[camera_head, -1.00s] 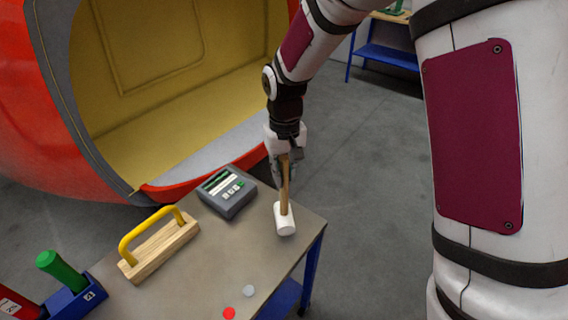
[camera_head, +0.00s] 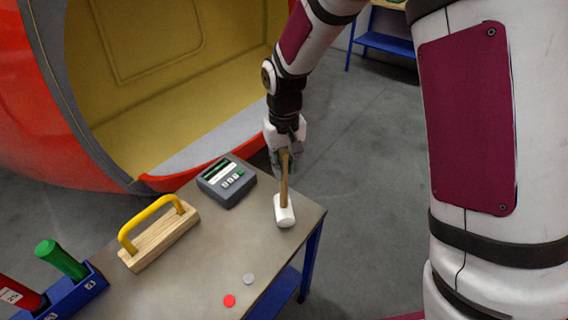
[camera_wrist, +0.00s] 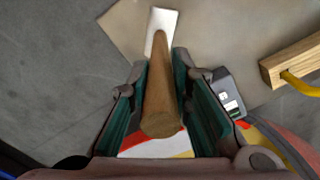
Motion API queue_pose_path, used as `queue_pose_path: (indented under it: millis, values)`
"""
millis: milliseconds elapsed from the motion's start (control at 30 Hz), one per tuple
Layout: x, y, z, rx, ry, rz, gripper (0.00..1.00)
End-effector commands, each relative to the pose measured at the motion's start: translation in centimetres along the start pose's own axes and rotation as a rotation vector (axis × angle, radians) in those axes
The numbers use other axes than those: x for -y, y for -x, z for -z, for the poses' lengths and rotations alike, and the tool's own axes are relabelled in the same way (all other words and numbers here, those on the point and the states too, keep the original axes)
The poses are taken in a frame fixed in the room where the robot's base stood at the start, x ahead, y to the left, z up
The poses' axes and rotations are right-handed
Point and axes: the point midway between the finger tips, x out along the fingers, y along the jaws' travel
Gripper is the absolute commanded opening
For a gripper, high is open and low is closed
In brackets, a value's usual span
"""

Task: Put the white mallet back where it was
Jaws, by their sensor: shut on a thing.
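The white mallet has a white head (camera_head: 285,212) and a wooden handle (camera_head: 284,178). It is upright at the right end of the table (camera_head: 262,232), head down; I cannot tell whether the head touches the top. My gripper (camera_head: 285,160) is shut on the upper handle. In the wrist view the handle (camera_wrist: 160,98) runs between the two green-padded fingers, and the white head (camera_wrist: 161,26) shows beyond them. The gripper's own fingers (camera_wrist: 165,100) hide part of the handle's sides.
A grey meter (camera_head: 227,182) stands left of the mallet. A wooden block with a yellow handle (camera_head: 158,238) is further left, then a blue holder (camera_head: 78,292) with green and red handles. Red (camera_head: 229,300) and grey (camera_head: 249,279) discs lie near the front edge. A large red shell (camera_head: 30,110) stands behind.

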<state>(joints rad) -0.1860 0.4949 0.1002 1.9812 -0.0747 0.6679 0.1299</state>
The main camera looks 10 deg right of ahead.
Motion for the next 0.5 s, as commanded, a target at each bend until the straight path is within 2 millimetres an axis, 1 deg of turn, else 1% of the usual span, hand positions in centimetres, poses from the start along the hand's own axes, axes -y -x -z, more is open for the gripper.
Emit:
queue_pose_path:
  millis: [400, 433, 467, 500]
  values:
    - [0.00, -0.72, 0.03, -0.001, 0.000, 0.000, 0.00]
    - [0.00, -0.68, 0.03, -0.001, 0.000, 0.000, 0.26]
    - [0.01, -0.67, 0.03, -0.001, 0.000, 0.000, 0.33]
    - [0.01, -0.67, 0.02, -0.001, 0.000, 0.000, 0.42]
